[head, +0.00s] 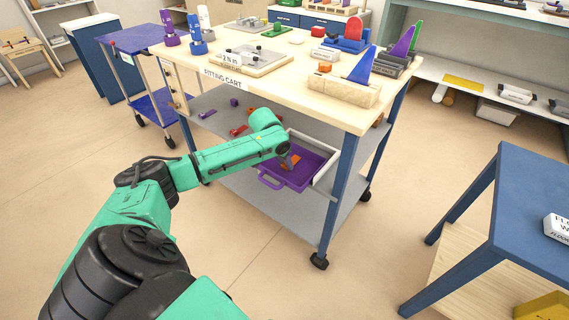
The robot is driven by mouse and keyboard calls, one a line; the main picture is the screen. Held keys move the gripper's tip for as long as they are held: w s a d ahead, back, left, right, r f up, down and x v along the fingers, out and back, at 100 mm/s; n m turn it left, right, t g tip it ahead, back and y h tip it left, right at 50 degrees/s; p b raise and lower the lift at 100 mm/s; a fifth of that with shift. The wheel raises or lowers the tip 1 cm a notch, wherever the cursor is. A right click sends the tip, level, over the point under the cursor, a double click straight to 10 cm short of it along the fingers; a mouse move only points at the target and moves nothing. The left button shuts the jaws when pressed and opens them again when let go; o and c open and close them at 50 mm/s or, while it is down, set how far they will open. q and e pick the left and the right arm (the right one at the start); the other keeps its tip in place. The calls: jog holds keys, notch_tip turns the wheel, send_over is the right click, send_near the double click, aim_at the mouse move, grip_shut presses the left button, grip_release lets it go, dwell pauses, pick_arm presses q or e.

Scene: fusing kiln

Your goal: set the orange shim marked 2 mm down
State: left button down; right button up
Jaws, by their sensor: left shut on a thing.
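My left arm reaches to the fitting cart (245,85), and its gripper (287,165) is low over a purple pull-out tray (314,166) beneath the cart top. The left gripper is shut on a small orange piece (292,160), which looks like the orange shim. Its marking is too small to read, and I cannot tell whether it touches the tray floor. The wrist partly hides the tray's left part. My right gripper is not in view.
The cart top holds blue and purple cylinders, a grey plate on a board and several coloured wedges. Loose red pieces (238,131) and purple pieces lie on the shelf left of the tray. A cart leg (338,195) stands right of it. A blue table (530,200) is at right.

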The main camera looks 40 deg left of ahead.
pick_arm(q)
jog(key=c, duration=0.5)
grip_release()
jog(key=shift+f, duration=0.1)
jog(key=shift+c, duration=0.2)
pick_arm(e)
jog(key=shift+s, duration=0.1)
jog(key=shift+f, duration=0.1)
pick_arm(q)
jog(key=shift+r, duration=0.2)
jog(key=p+v, duration=0.3)
jog(key=v, duration=0.9)
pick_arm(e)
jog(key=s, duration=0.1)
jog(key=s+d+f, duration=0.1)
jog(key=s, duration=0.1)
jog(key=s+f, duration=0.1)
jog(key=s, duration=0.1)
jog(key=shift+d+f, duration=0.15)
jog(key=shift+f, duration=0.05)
pick_arm(q)
jog(key=shift+d, duration=0.1)
